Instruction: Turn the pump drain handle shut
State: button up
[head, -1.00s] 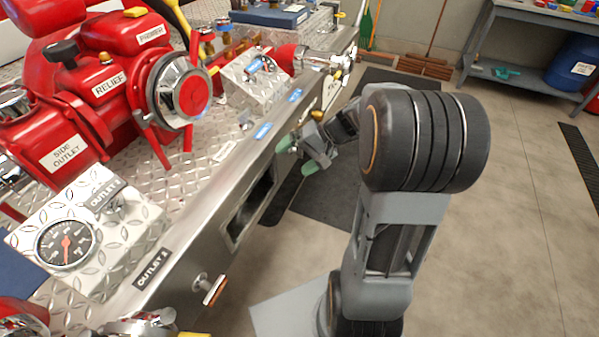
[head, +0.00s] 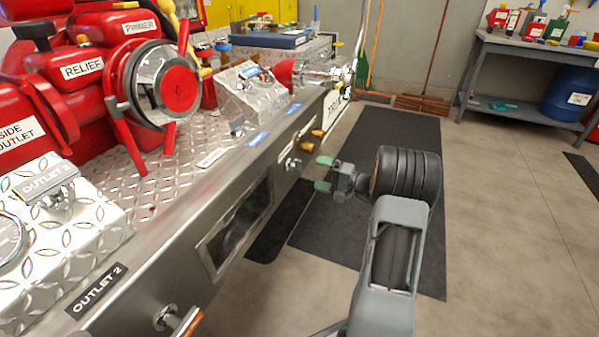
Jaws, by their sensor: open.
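No label reading pump drain is legible, so I cannot tell for sure which handle it is. On the bumper's front face, a small chrome fitting (head: 291,163) sits just left of my gripper, with yellow handles (head: 306,145) just above and beyond it. My gripper (head: 322,174) has green fingertips, spread apart and pointing left at the bumper face. It is open and empty, and seems apart from the fitting. Another chrome handle with an orange end (head: 184,321) is near the bottom edge, below the OUTLET 2 label (head: 97,291).
The steel bumper (head: 150,275) with a recessed opening (head: 236,227) runs along the left. A red pump (head: 95,75) stands on its tread plate. Dark mats (head: 385,125) cover the floor. A workbench (head: 520,45) with a blue barrel (head: 572,92) is at the back right.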

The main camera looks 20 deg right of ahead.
aim_at(302, 169)
jog(key=b+x, duration=0.1)
jog(key=x, duration=0.7)
jog(key=shift+b, duration=0.35)
jog(key=c, duration=0.9)
jog(key=shift+c, duration=0.2)
